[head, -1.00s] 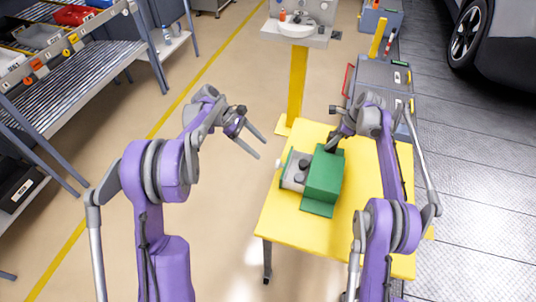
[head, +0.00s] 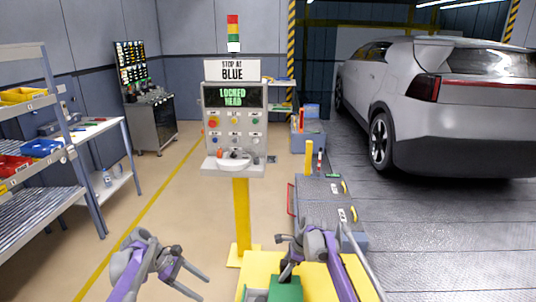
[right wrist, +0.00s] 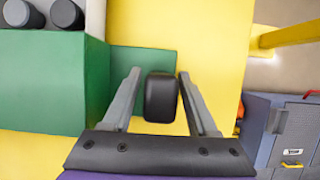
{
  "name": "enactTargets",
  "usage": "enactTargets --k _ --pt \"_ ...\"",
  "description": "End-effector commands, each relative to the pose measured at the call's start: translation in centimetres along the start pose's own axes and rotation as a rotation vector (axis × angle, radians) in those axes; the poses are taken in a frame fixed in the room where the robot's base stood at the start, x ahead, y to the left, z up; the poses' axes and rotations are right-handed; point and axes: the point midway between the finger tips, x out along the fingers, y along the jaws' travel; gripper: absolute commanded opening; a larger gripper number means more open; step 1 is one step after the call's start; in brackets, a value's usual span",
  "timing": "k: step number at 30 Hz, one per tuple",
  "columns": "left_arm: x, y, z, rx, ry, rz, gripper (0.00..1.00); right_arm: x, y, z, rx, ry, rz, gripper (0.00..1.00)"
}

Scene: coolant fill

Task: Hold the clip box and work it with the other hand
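The green clip box (head: 286,290) sits on the yellow table (head: 312,278) at the bottom edge of the head view, mostly cut off. In the right wrist view its green body (right wrist: 40,85) fills the left side, with grey and black round parts at top left. My right gripper (right wrist: 160,73) is open over the table, its fingers on either side of a black block (right wrist: 161,98), with narrow gaps showing. Whether the block belongs to the box is unclear. My left gripper (head: 204,288) is open and empty, left of the table.
A control panel (head: 235,125) on a yellow post (head: 241,215) stands beyond the table, reading "STOP AT BLUE" and "LOCKED HEAD". A white basin (head: 235,161) is on its shelf. Shelving (head: 40,200) is at left, a car (head: 440,105) at right. Floor between shelving and post is clear.

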Motion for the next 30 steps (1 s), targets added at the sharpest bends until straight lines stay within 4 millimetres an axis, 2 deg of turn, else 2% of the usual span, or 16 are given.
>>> enactTargets --k 2,12,21,30 --pt "0.0 0.0 0.0 0.0 0.0 0.0 0.73 0.0 0.0 0.0 0.0 0.0 0.0 0.72" --pt "0.0 0.0 0.0 0.0 0.0 0.0 0.73 -0.5 0.0 0.0 0.0 0.0 0.0 0.72" --pt "0.0 0.0 0.0 0.0 0.0 0.0 0.73 -5.2 0.0 -0.1 0.002 0.0 -0.001 0.72" --pt "0.0 -0.4 0.7 0.028 0.019 0.004 0.73 -8.5 0.3 0.1 -0.03 0.008 -0.01 0.72"
